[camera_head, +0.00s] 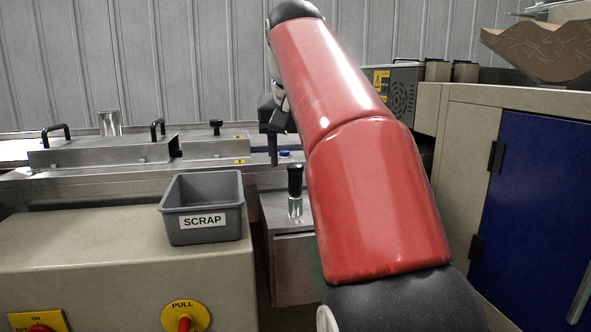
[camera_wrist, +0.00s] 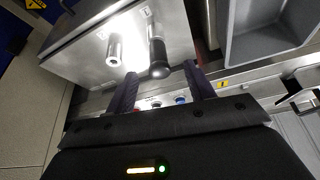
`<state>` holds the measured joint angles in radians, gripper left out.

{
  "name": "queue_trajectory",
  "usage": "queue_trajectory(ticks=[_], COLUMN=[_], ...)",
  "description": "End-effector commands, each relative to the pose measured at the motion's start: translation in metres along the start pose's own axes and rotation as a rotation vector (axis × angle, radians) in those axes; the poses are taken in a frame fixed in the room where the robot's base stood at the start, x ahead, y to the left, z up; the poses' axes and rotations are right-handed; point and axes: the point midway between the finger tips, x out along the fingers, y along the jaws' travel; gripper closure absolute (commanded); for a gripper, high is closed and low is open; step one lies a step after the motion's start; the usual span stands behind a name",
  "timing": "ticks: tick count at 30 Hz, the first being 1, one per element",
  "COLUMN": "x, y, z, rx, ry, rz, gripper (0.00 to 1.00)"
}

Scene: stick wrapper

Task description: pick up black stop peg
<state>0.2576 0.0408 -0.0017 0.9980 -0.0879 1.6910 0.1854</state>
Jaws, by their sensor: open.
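The black stop peg (camera_head: 295,180) stands upright in a metal collar on top of a steel box (camera_head: 297,262) in the head view. In the wrist view the peg (camera_wrist: 157,50) shows its rounded black end toward the camera, beside a bare silver post (camera_wrist: 113,48). My gripper (camera_wrist: 160,72) is open and empty, its two dark fingers spread to either side of the peg's end in the picture. In the head view my gripper (camera_head: 273,160) is partly hidden by my arm and appears left of the peg and higher. No contact is visible.
A grey SCRAP bin (camera_head: 205,235) stands on a beige cabinet left of the peg. Behind is a steel machine bed with black-handled covers (camera_head: 100,150) and a blue button (camera_head: 284,153). A beige cabinet with a blue door (camera_head: 535,210) stands at right.

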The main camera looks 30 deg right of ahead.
Motion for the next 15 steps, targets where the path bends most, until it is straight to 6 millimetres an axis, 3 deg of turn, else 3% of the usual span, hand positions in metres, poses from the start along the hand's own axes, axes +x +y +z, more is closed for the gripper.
queue_trajectory(ticks=[15], x=[0.062], y=[0.003], z=[-0.001], rx=[0.004], ry=[-0.002], rz=[0.002], gripper=[0.46])
